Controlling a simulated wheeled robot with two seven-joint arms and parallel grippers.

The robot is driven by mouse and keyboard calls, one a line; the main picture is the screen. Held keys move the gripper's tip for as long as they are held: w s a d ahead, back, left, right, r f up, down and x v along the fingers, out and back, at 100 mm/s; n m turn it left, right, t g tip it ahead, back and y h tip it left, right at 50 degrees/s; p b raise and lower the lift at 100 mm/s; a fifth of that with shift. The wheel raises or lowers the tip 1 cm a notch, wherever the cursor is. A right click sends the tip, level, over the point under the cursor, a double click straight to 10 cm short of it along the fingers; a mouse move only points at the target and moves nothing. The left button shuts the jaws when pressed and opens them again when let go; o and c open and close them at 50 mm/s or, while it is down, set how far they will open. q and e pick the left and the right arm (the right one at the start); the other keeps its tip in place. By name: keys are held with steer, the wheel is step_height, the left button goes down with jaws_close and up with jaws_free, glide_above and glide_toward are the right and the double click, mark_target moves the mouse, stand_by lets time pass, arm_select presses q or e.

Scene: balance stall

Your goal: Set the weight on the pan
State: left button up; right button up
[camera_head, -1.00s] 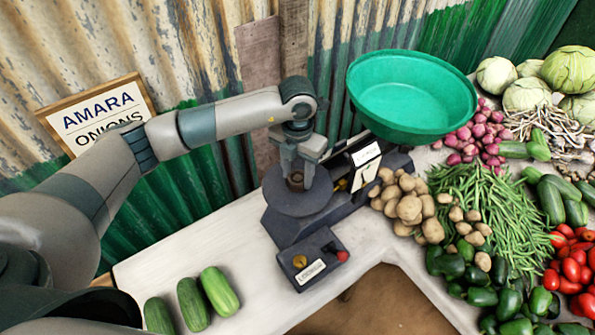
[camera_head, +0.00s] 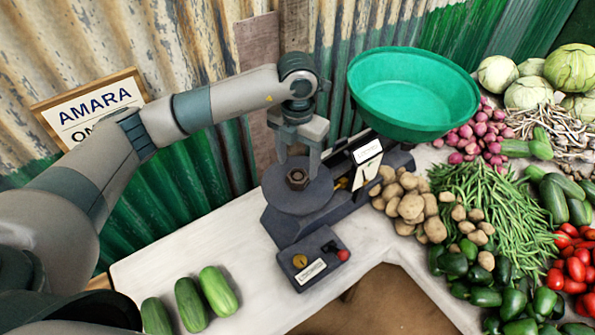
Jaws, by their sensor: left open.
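A small brown hexagonal weight (camera_head: 297,179) sits on the flat, round dark pan (camera_head: 312,200) of the balance, near the pan's middle. My left gripper (camera_head: 298,161) is open just above the weight, with one finger to each side and the weight free of them. The balance's other side carries a large, empty-looking green bowl (camera_head: 412,88). My right gripper is not in view.
A dark box (camera_head: 325,262) with a brass piece and a red knob stands in front of the balance. Potatoes (camera_head: 410,207) and green beans (camera_head: 490,215) crowd its right side. Cucumbers (camera_head: 188,303) lie at the front left; the white tabletop (camera_head: 190,250) behind them is clear.

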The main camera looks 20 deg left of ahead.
mark_target(298, 175)
arm_select(q)
step_height(298, 175, up, 8)
steer(key=b, duration=0.3)
steer(key=shift+r, duration=0.15)
stand_by(1.3)
